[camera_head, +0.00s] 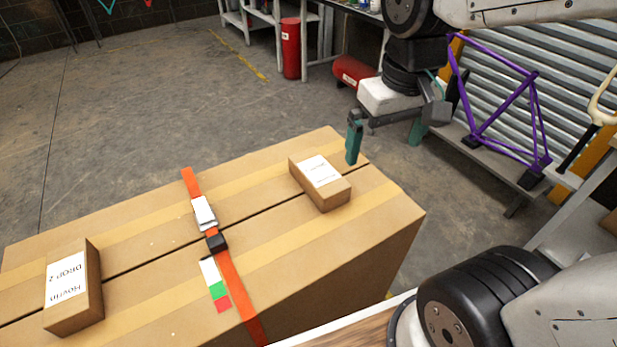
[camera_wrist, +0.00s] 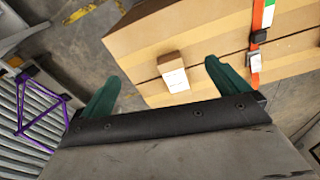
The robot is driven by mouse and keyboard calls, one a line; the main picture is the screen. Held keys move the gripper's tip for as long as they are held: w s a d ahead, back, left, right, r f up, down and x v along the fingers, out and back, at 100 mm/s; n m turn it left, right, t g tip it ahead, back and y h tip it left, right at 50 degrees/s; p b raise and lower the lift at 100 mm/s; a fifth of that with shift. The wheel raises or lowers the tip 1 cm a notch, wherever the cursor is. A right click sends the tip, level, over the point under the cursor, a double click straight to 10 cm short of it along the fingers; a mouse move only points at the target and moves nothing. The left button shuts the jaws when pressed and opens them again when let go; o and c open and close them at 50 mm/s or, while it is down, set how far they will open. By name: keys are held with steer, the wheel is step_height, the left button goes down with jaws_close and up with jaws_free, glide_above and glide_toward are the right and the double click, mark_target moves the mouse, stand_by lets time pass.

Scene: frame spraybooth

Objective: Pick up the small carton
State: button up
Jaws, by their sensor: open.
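A small brown carton (camera_head: 334,194) with a white label lies on the right end of a large carton's top. It also shows in the wrist view (camera_wrist: 169,61), between and beyond the fingers. A second small carton (camera_head: 92,299), its label reading "DROP 2", lies at the left of the same top. My gripper (camera_head: 384,150) has two green fingers, spread apart with nothing between them. In the wrist view my gripper (camera_wrist: 163,72) touches no carton that I can see.
The large carton (camera_head: 145,260) has an orange strap (camera_head: 238,290) with a buckle across its top, between the small cartons. A purple bike frame (camera_head: 500,135) stands on a bench at right. Red cylinders (camera_head: 291,48) are behind. The floor at left is clear.

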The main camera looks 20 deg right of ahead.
steer(key=w+a+f, duration=0.1)
steer(key=w+f, duration=0.3)
steer(key=w, duration=0.3)
steer(key=n+g, duration=0.1)
steer(key=n, duration=0.1)
glide_above(318, 170)
steer(key=f, duration=1.4)
steer(key=shift+s+a+f, duration=0.15)
steer(key=shift+s+a, duration=0.15)
steer(key=shift+s, duration=0.1)
steer(key=f, duration=0.8)
steer(key=shift+w+d, duration=0.35)
steer(key=shift+r, duration=0.1)
steer(key=c, duration=1.3)
